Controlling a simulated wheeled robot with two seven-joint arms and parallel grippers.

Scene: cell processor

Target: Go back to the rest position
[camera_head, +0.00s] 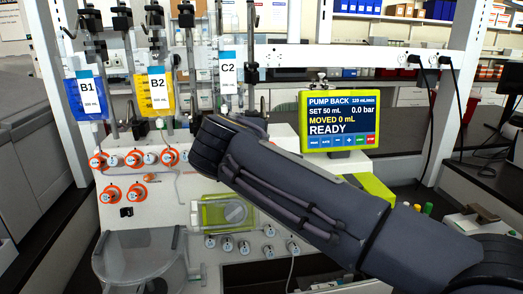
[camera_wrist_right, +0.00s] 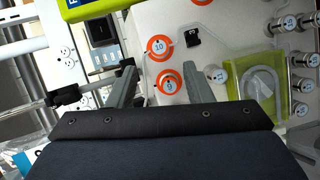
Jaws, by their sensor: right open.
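My right arm (camera_head: 320,190) comes in from the right in the head view and reaches across the front of the cell processor (camera_head: 150,205). Its dark wrist hides the right gripper's fingers there. In the right wrist view, the right gripper (camera_wrist_right: 158,52) shows its two grey fingers spread apart with nothing between them. Behind the fingers is the processor's pale panel with an orange-ringed knob marked 10 (camera_wrist_right: 159,46) and another marked 9 (camera_wrist_right: 169,82). I cannot tell how far the fingertips are from the panel. My left gripper is in neither view.
Bags B1 (camera_head: 87,98), B2 (camera_head: 157,92) and C2 (camera_head: 228,80) hang from the rack above the panel. A green-framed pump screen (camera_head: 339,121) reads READY, right of the wrist. A clear round vessel (camera_head: 145,255) stands at lower left. Shelves are behind.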

